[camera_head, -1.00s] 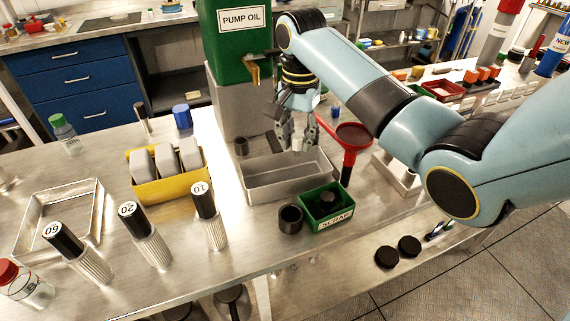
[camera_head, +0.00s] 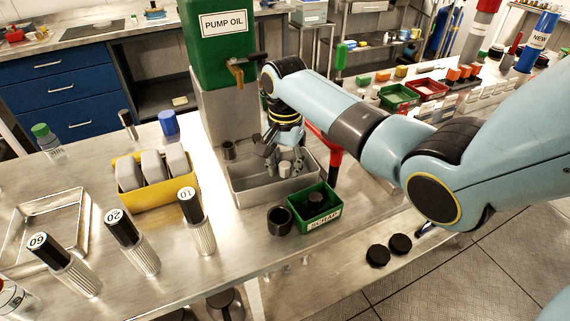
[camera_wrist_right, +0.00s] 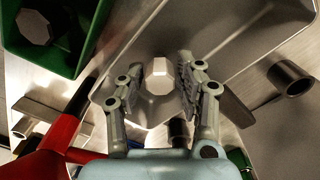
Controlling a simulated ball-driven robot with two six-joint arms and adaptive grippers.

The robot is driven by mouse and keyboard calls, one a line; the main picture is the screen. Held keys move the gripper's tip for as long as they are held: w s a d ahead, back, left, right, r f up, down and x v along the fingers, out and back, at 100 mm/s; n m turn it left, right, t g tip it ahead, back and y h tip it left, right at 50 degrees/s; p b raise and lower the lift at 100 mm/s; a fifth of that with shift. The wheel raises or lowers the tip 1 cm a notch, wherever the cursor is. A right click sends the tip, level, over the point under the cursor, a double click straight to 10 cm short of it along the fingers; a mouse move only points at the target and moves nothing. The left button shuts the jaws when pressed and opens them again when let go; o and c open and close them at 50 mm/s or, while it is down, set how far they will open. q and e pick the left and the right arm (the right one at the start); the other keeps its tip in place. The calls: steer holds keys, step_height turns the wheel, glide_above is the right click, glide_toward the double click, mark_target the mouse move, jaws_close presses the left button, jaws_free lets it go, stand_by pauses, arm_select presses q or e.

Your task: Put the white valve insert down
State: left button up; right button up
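The white valve insert (camera_head: 285,169) is a small pale faceted cylinder in the grey metal tray (camera_head: 246,197) under the pump oil container. In the right wrist view the insert (camera_wrist_right: 160,76) is upright between my right fingertips, with a narrow gap on each side. My right gripper (camera_head: 281,160) points down into the tray with its fingers apart around the insert; it also shows in the wrist view (camera_wrist_right: 161,80). Whether the insert's base touches the tray floor is hard to see. My left gripper is not in view.
The green scrap bin (camera_head: 324,224) with a dark round piece stands in front of the tray, beside a black cup (camera_head: 280,220). A yellow holder (camera_head: 160,194) and numbered cylinders stand left.

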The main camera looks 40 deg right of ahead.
mark_target(285, 164)
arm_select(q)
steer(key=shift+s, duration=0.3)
arm_select(e)
steer(key=shift+r, duration=0.1)
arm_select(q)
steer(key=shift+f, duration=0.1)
arm_select(e)
step_height(285, 164, up, 12)
stand_by(0.6)
